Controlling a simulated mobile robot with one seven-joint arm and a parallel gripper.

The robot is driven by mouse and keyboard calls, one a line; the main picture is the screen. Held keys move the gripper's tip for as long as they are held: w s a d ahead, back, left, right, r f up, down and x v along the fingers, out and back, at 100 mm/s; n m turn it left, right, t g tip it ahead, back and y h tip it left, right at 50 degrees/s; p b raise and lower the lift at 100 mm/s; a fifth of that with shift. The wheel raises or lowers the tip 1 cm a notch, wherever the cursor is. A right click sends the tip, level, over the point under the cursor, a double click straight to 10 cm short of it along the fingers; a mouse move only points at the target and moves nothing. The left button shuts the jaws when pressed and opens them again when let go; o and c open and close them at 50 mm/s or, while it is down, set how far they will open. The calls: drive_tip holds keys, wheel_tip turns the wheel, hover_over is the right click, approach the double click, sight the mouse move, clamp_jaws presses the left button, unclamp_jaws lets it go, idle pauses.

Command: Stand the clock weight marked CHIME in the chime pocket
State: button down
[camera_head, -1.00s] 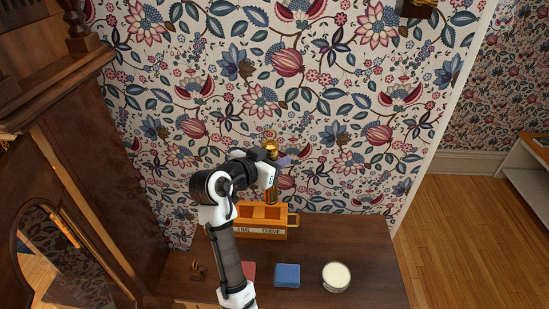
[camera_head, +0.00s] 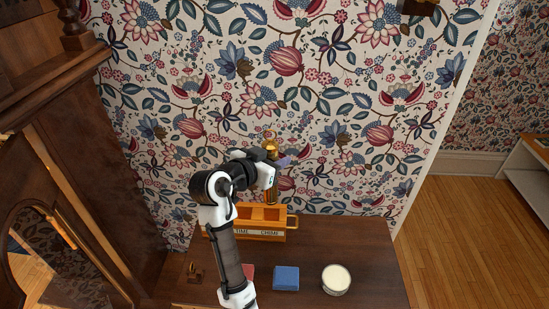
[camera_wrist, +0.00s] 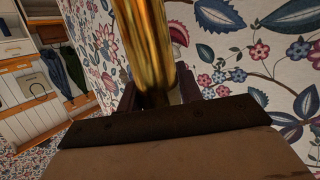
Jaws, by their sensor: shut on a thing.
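A brass clock weight (camera_head: 271,190) is held upright in my gripper (camera_head: 276,161). In the wrist view the brass weight (camera_wrist: 149,45) fills the space between the dark fingers of my gripper (camera_wrist: 158,98). No marking on it can be read. In the head view its lower end is above or at the right part of the orange wooden carrier (camera_head: 257,237). I cannot tell whether it has entered the pocket. The carrier's front label shows TIME at left and CHIME at right; my arm covers its left end.
The carrier stands on a dark wooden table (camera_head: 365,250) against the papered wall. A blue block (camera_head: 286,278), a round cream-topped tin (camera_head: 336,279), a partly hidden red item (camera_head: 249,271) and a small brown object (camera_head: 195,273) lie in front. A tall clock case (camera_head: 90,180) stands left.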

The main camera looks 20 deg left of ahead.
sight(274, 194)
drive_tip(key=shift+f+b, duration=1.75)
drive_tip(key=shift+f, duration=0.45)
drive_tip(key=shift+f+b, duration=3)
drive_tip(key=shift+f, duration=0.65)
idle(0.8)
drive_tip(key=c, duration=0.9)
unclamp_jaws()
drive_tip(key=shift+s, duration=0.15)
drive_tip(key=shift+o, duration=0.2)
drive_tip(key=shift+f, duration=0.35)
drive_tip(key=b+v, duration=0.2)
drive_tip(key=v, duration=1.2)
drive_tip(key=shift+r, duration=0.15)
